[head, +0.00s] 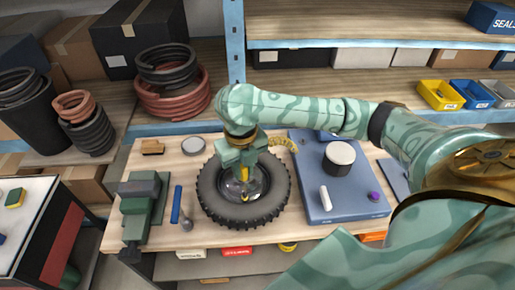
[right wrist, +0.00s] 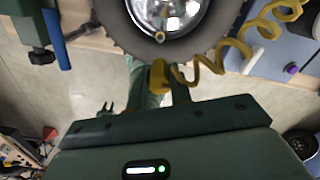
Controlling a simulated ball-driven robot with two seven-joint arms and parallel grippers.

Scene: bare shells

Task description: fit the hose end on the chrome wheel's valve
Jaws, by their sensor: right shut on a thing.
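The black tyre (head: 213,207) with its chrome hub lies flat on the wooden bench; it also shows in the right wrist view (right wrist: 118,25). A small brassy valve (right wrist: 160,37) stands at the hub's near edge. My right gripper (head: 243,180) points down over the wheel, shut on the yellow hose end (right wrist: 158,75). In the right wrist view the hose end sits between the fingers, apart from the valve in the picture; its height above the valve is hard to tell. The coiled yellow hose (head: 285,143) trails right. My left gripper is not in the head view.
A green vise (head: 140,200) and a blue-handled tool (head: 176,205) lie left of the wheel. A shelf post (head: 235,45) rises behind.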

